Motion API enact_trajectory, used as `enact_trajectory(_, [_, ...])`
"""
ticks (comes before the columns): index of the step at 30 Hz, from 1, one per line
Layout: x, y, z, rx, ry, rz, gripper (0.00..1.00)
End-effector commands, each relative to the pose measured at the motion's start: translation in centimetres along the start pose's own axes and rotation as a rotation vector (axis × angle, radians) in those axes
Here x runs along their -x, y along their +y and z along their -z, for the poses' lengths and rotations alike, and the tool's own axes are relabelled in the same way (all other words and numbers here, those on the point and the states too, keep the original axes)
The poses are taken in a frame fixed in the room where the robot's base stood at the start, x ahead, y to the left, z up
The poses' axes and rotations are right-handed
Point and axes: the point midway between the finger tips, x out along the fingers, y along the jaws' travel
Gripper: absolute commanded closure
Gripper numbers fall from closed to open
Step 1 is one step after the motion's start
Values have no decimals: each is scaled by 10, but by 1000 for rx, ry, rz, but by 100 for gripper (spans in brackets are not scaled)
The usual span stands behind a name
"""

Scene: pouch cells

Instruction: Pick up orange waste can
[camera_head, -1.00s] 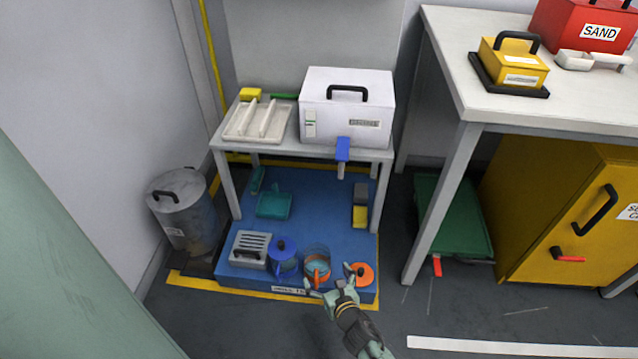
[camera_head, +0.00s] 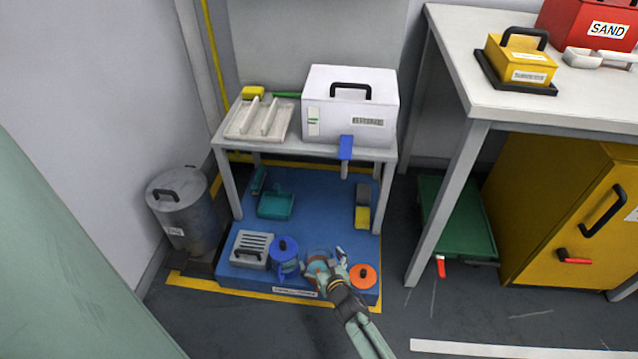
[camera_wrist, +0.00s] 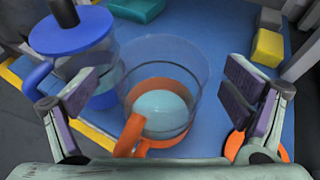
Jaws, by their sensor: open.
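The orange waste can is a clear-walled vessel with an orange base band and orange handle; in the wrist view the can (camera_wrist: 190,62) stands upright between my fingers, its handle (camera_wrist: 130,135) toward me. In the head view the can (camera_head: 316,255) is partly covered by my gripper (camera_head: 326,262). My gripper (camera_wrist: 160,105) is open, its two padded fingers on either side of the can with a gap on each side. Something pale blue is seen inside the can. The can stands on the blue platform (camera_head: 320,205).
A blue-lidded can (camera_head: 284,253) stands close to the left, near my left finger. An orange lid (camera_head: 362,275) lies to the right. A grey slotted box (camera_head: 251,248) is further left. A small table (camera_head: 270,148) stands over the platform's rear, its legs flanking the space.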

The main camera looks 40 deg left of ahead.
Motion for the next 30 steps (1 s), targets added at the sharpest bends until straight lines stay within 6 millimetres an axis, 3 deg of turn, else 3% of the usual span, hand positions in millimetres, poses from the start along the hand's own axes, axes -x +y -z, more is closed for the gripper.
enact_trajectory(4, [-11,1,1,0,1,-1,6])
enact_trajectory(13, [-12,0,0,-1,0,0,6])
enact_trajectory(30, [-12,0,0,-1,1,0,44])
